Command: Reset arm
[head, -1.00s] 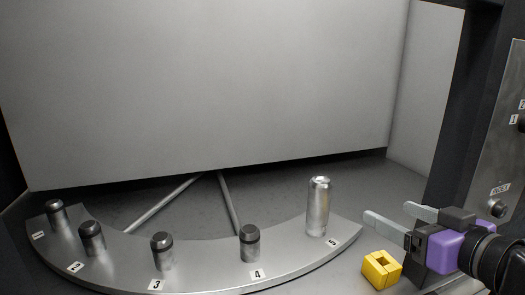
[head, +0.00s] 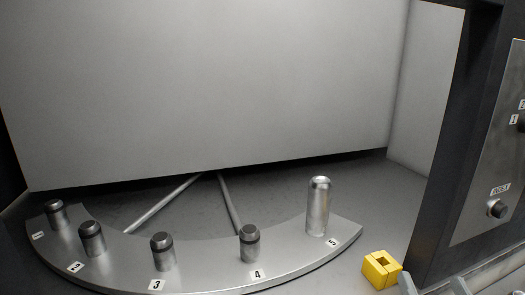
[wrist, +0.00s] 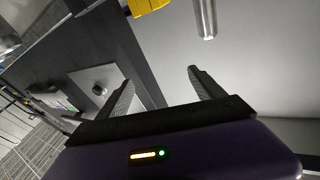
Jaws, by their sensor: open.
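My gripper (head: 434,286) shows only as grey fingertips at the bottom right edge of the head view. In the wrist view my gripper (wrist: 160,82) has its two fingers spread wide with nothing between them. The rest of my arm is out of the head view.
Dark-capped pegs stand at positions 2, 3 (head: 162,251) and 4 (head: 250,243), and at the far left. A yellow block (head: 381,269) sits right of the rack. A panel with an INDEX knob (head: 497,208) is at the right. A large grey wall (head: 200,90) closes the back.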

